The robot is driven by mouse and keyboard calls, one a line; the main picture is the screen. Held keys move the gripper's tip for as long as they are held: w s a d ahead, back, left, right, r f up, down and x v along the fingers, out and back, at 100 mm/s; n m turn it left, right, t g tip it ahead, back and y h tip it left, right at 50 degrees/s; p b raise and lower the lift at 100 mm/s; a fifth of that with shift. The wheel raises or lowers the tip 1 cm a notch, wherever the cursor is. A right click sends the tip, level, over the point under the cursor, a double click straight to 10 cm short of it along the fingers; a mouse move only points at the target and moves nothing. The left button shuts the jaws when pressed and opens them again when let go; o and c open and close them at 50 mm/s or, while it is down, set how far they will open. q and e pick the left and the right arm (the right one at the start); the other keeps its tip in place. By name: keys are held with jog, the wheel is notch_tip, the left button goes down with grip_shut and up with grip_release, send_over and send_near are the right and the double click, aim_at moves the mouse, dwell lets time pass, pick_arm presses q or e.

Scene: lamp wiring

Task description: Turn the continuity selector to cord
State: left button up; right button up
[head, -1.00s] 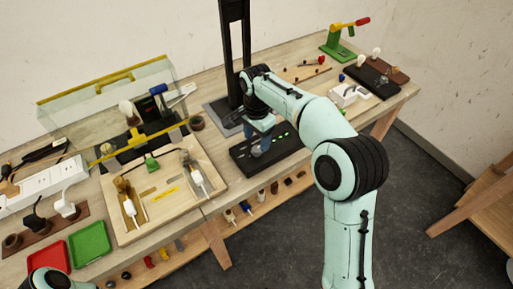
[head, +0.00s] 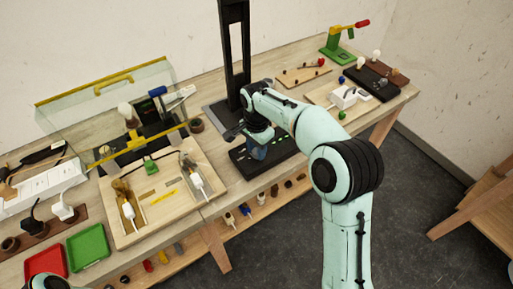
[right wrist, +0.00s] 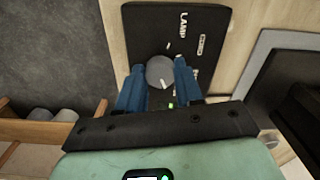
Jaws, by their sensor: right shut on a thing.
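The continuity selector is a round grey knob (right wrist: 160,72) on a black panel (right wrist: 150,17) in the right wrist view. A white pointer line on the knob's lower right part slants down and right in the picture. The panel reads "LAMP" and has smaller labels, too small to read surely. My right gripper (right wrist: 160,75) has its blue fingers on either side of the knob, shut on it. In the head view the black panel (head: 243,165) lies on the bench, and my right gripper (head: 259,150) hides the knob.
A black upright stand (head: 234,60) rises just behind the panel. A wooden tray (head: 150,228) with parts is to the left, beside green (head: 88,246) and red (head: 46,262) trays. A white block fixture (head: 343,97) is to the right.

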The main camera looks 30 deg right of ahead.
pick_arm(q)
jog(key=shift+r, duration=0.1)
pick_arm(e)
jog(key=n+p, duration=0.1)
jog(key=n, duration=0.3)
jog(key=shift+r+p, duration=0.1)
jog(key=shift+p, duration=0.25)
jog(key=n+p, duration=0.1)
jog(key=n, duration=0.4)
jog(key=shift+d, duration=0.1)
jog(key=n+p, duration=0.1)
jog(key=n, duration=0.3)
jog(key=shift+n, duration=0.3)
pick_arm(q)
jog(key=w+r, duration=0.4)
jog(key=r, duration=0.1)
jog(key=shift+w+r+t+p, duration=0.3)
jog(key=shift+r+p, duration=0.05)
jog(key=shift+p, duration=0.05)
pick_arm(e)
jog(key=shift+n, duration=2.1)
jog(key=o, duration=1)
jog(key=shift+o, duration=0.2)
